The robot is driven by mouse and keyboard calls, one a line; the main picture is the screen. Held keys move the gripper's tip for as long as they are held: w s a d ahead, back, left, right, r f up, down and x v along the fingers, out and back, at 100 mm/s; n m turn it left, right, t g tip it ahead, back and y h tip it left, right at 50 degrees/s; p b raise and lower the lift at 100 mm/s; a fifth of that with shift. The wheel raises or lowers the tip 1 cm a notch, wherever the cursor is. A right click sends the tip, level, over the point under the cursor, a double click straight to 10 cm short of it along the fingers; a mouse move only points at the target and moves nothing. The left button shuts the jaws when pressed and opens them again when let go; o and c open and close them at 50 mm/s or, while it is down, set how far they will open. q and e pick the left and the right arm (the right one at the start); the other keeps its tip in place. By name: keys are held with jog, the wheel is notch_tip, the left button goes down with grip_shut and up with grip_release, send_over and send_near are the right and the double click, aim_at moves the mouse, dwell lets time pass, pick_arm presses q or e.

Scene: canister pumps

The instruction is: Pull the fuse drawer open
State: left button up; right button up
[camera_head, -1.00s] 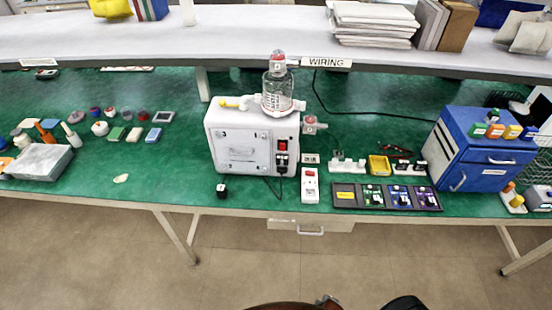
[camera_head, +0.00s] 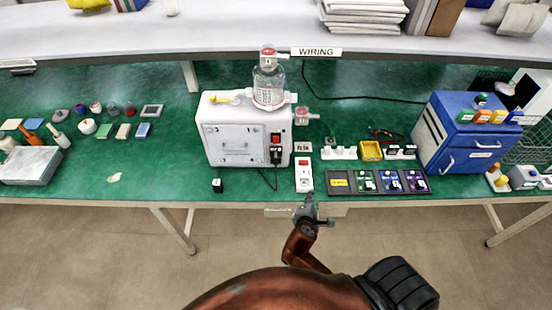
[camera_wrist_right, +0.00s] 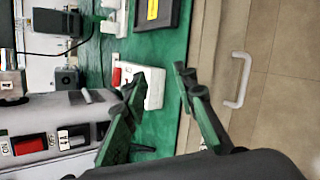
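The white pump (camera_head: 225,140) stands on the green bench with a glass canister (camera_head: 269,82) on top. Its front has a red switch (camera_head: 275,139) above a black inlet part (camera_head: 276,157). In the right wrist view the red switch (camera_wrist_right: 30,145) shows beside a label reading like "F4A" and a dark inlet part (camera_wrist_right: 101,130). I cannot make out the fuse drawer's own edges. My right gripper (camera_head: 309,200) is at the bench's front edge, in front and to the right of the pump. Its fingers (camera_wrist_right: 159,78) are apart and empty. My left gripper is not seen.
A white switched socket strip (camera_head: 304,175) lies close beyond my right gripper. A dark tray (camera_head: 343,188) of modules and a blue cabinet (camera_head: 462,135) stand to the right. A small black block (camera_head: 217,185) sits before the pump. An under-bench drawer (camera_head: 332,211) is partly hidden.

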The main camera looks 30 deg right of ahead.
aim_at(276, 157)
jog(key=w+a+r+n+t, duration=0.1)
jog(key=w+n, duration=0.1)
jog(key=w+a+r+n+t+h, duration=0.1)
jog(key=w+n, duration=0.1)
jog(key=w, duration=0.1)
jog(key=w+a+r+n+t, duration=0.1)
jog(key=w+r+n, duration=0.1)
jog(key=n, duration=0.1)
jog(key=shift+w+a+t, duration=0.15)
jog(key=shift+w+t, duration=0.15)
jog(key=shift+w, duration=0.05)
jog(key=w+a+r+n+t, duration=0.35)
jog(key=w+a+n, duration=0.25)
jog(key=n, duration=0.3)
jog(key=shift+m+t, duration=0.25)
jog(key=shift+m, duration=0.05)
jog(key=x, duration=0.7)
jog(key=shift+w+d+f, duration=0.2)
jog(key=shift+d+f, duration=0.1)
jog(key=shift+c, duration=0.4)
grip_shut()
jog(key=shift+s, duration=0.1)
